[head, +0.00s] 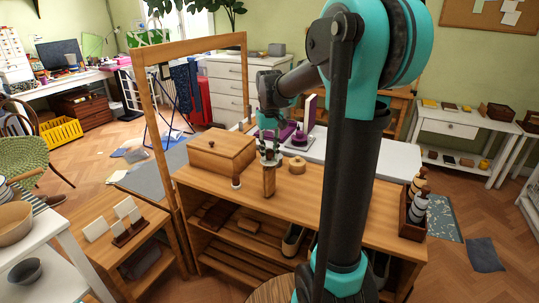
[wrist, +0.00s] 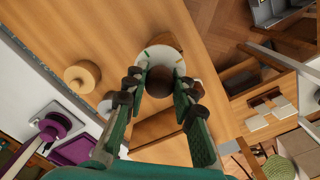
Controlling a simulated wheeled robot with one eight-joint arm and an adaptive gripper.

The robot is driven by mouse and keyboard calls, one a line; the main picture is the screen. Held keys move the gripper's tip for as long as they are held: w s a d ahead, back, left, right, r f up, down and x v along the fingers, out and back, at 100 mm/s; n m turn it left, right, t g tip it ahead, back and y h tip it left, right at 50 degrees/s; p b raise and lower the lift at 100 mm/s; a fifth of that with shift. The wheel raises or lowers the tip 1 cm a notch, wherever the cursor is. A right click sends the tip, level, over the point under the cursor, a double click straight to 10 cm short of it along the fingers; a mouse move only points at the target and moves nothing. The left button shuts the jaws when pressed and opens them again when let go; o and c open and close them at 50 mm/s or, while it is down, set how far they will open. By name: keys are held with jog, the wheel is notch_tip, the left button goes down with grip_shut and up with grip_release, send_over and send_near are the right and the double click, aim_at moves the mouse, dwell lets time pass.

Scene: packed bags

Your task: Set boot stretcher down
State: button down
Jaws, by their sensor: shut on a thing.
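On the bench stand a wooden box (head: 221,151), a small white piece with a brown knob (head: 236,182), a round wooden piece (head: 297,166) and a dark crate (head: 407,223) of bottle-like things at the right end. Bare wood lies between the stretcher and crate. A wooden frame (head: 160,140) rises at left.

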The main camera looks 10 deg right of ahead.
jog(key=shift+f, duration=0.45)
jog(key=c, duration=1.3)
grip_release()
jog(key=shift+f, duration=0.1)
jog(key=shift+o, duration=0.2)
notch_tip(320, 180, up, 12)
jog(key=s+d+f+m+t, duration=0.1)
jog(key=s+d+f+t, duration=0.1)
jog(key=s+f, duration=0.9)
jog(key=s+d+f+t, duration=0.2)
jog(key=s+f, duration=0.9)
jog(key=f, duration=0.3)
jog(key=shift+f+m, duration=0.2)
jog(key=shift+m, duration=0.2)
